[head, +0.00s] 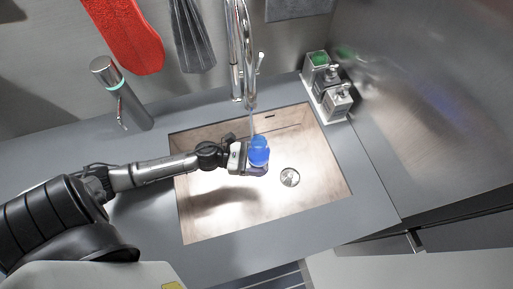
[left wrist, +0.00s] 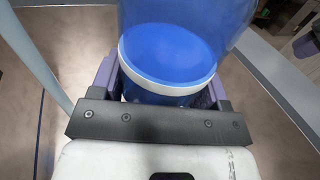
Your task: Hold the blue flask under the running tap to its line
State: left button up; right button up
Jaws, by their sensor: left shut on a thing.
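The blue flask (head: 258,150) is held over the sink (head: 215,215), below the spout of the tall tap (head: 249,62). My left gripper (head: 256,165) is shut on the flask. In the left wrist view the flask (left wrist: 168,52) stands between the fingers of my gripper (left wrist: 163,90), with a white band around it. A thin pale stream (head: 252,121) runs from the spout toward the flask top. A pale bluish column (left wrist: 38,60) shows left of the flask in the wrist view; I cannot tell if it is water. The water level is unclear. My right gripper is not in view.
A drain (head: 290,177) lies in the sink floor right of the flask. A caddy with bottles (head: 328,90) stands at the sink's back right corner. A grey cylindrical dispenser (head: 121,95) stands at left. A red mitt (head: 125,35) hangs on the wall.

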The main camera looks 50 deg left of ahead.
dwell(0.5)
pick_arm(q)
jog(key=shift+w+a+f+b, duration=0.1)
jog(key=shift+w+a+b, duration=0.1)
jog(key=shift+a+b, duration=0.1)
jog(key=w+a+b, duration=0.3)
jog(key=a, duration=0.3)
dwell(2.3)
dwell(0.7)
dwell(0.9)
jog(key=shift+s, duration=0.1)
